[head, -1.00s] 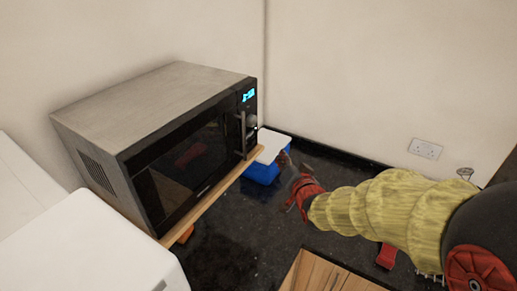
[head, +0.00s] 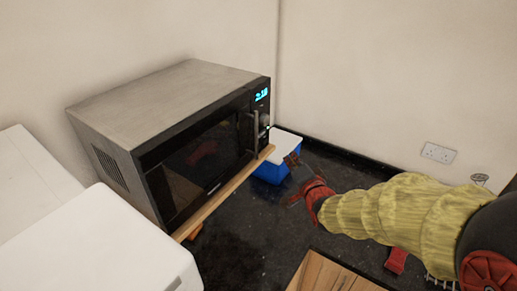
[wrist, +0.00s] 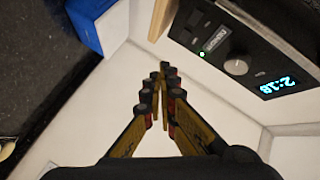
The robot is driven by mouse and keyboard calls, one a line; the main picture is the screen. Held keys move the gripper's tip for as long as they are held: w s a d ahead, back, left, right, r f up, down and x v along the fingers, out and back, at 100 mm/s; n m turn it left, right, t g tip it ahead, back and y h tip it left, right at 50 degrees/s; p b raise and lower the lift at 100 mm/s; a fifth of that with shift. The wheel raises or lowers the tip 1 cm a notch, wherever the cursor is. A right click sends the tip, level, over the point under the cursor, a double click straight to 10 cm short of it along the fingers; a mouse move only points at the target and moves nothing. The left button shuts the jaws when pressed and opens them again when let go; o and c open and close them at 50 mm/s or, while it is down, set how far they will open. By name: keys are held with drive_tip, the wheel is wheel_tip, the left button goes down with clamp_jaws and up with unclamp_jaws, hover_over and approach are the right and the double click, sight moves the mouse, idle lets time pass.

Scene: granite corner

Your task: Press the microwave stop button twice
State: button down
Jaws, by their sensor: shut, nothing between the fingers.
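The microwave (head: 165,145) stands on a wooden shelf at the left in the head view, its door closed and a blue clock display lit. In the wrist view its dark control panel (wrist: 262,62) shows at the upper right, with a round knob (wrist: 236,66), small buttons (wrist: 197,22), a label, a small green light and the display (wrist: 280,84). Which button is stop cannot be read. My gripper (wrist: 163,70) is shut and empty, its fingertips left of and apart from the panel. In the head view my gripper (head: 294,162) is right of the microwave, near the blue box.
A blue box (head: 272,172) with a white lid stands behind my gripper. The wooden shelf edge (head: 225,193) runs under the microwave. White units (head: 90,245) stand at front left. A wall socket (head: 438,153) is at the right. Dark counter (head: 240,235) is open below.

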drive_tip(key=w+a, duration=0.4)
drive_tip(key=a, duration=0.3)
drive_tip(key=shift+w, duration=0.3)
drive_tip(key=shift+f, duration=0.1)
idle(1.2)
drive_tip(key=shift+w+a+b, duration=0.2)
drive_tip(key=shift+a+b, duration=0.1)
drive_tip(key=shift+b, duration=0.15)
drive_tip(key=shift+w+a+b, duration=0.2)
drive_tip(key=shift+a+b, duration=0.05)
drive_tip(key=shift+b, duration=0.05)
idle(0.6)
drive_tip(key=shift+d, duration=0.1)
drive_tip(key=shift+s+d+b, duration=0.25)
drive_tip(key=shift+d+b, duration=0.05)
drive_tip(key=shift+b, duration=0.25)
drive_tip(key=shift+s+d, duration=0.2)
drive_tip(key=shift+d, duration=0.05)
